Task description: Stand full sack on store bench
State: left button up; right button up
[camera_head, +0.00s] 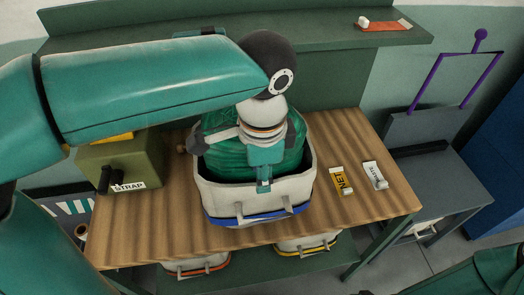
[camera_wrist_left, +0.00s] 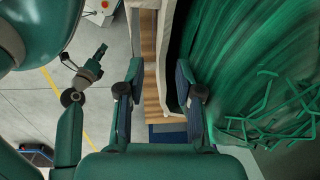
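A white sack (camera_head: 298,193) with a blue band and front handles stands on the wooden bench top (camera_head: 350,219). Dark green netting (camera_head: 213,165) fills it; the netting also shows large in the left wrist view (camera_wrist_left: 255,65). My left gripper (camera_head: 264,184) points down over the sack's front rim. In the left wrist view its fingers (camera_wrist_left: 158,95) are wide apart, with the pale sack wall (camera_wrist_left: 172,60) showing between them. Part of my right arm (camera_head: 480,278) is at the lower right; its fingertips are not clear. No label marks a store bench; a grey bench (camera_head: 433,180) stands at right.
An olive STRAP box (camera_head: 118,165) sits at the bench's left. NET (camera_head: 341,181) and white (camera_head: 375,175) tags lie right of the sack. Sacks with orange (camera_head: 197,266) and yellow (camera_head: 306,243) bands sit below. A purple frame (camera_head: 430,82) rises behind the grey bench.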

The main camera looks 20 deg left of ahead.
pick_arm(q)
jog(key=r, duration=0.5)
jog(key=shift+s+d+r+p, duration=0.15)
jog(key=shift+d+r+p, duration=0.05)
jog(key=shift+r+p, duration=0.1)
